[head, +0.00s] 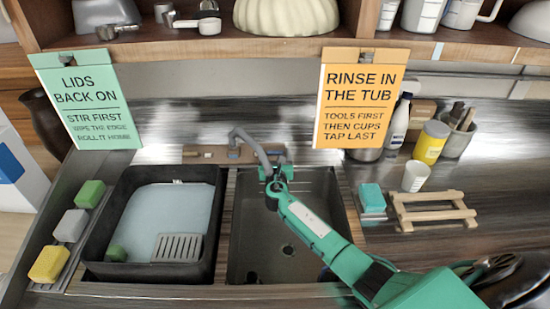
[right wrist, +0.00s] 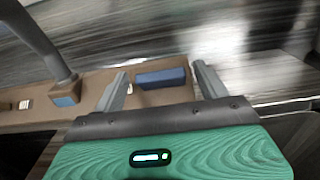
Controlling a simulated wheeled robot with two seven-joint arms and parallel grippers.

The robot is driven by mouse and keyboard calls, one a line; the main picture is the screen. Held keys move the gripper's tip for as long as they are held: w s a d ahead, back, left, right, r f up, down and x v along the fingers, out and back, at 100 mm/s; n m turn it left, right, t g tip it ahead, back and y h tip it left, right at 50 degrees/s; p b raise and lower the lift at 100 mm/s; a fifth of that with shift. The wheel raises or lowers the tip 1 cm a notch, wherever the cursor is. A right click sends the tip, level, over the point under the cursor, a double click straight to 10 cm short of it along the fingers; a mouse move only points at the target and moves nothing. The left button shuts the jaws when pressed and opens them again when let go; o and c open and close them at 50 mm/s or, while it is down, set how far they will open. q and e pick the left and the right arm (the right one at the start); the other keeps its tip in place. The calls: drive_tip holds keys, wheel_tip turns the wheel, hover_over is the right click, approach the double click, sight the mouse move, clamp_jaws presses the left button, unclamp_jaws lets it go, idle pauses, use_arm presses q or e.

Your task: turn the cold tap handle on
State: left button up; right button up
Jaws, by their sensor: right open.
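The tap stands behind the sink on a brown base (head: 236,155), with a grey curved spout (head: 250,139). In the right wrist view, a blue bar-shaped handle (right wrist: 161,78) lies on the right part of the base (right wrist: 95,88), crosswise between my fingers. In the head view my gripper largely hides this handle. My right gripper (head: 275,163) is open at the right end of the tap base; its two grey fingers (right wrist: 160,88) stand on either side of the blue handle. I cannot tell whether they touch it. My left gripper is not in view.
Below my right arm is an empty sink basin (head: 258,262). A dark tub (head: 98,225) holding pale liquid is left of it. Sponges (head: 70,225) line the left edge. A wooden rack (head: 433,212), white cup (head: 415,176) and yellow container (head: 430,144) stand right. Signs (head: 362,97) hang above.

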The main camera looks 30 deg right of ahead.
drive_tip(key=shift+r, duration=0.1)
drive_tip(key=shift+c, duration=0.4)
drive_tip(key=c, duration=0.9)
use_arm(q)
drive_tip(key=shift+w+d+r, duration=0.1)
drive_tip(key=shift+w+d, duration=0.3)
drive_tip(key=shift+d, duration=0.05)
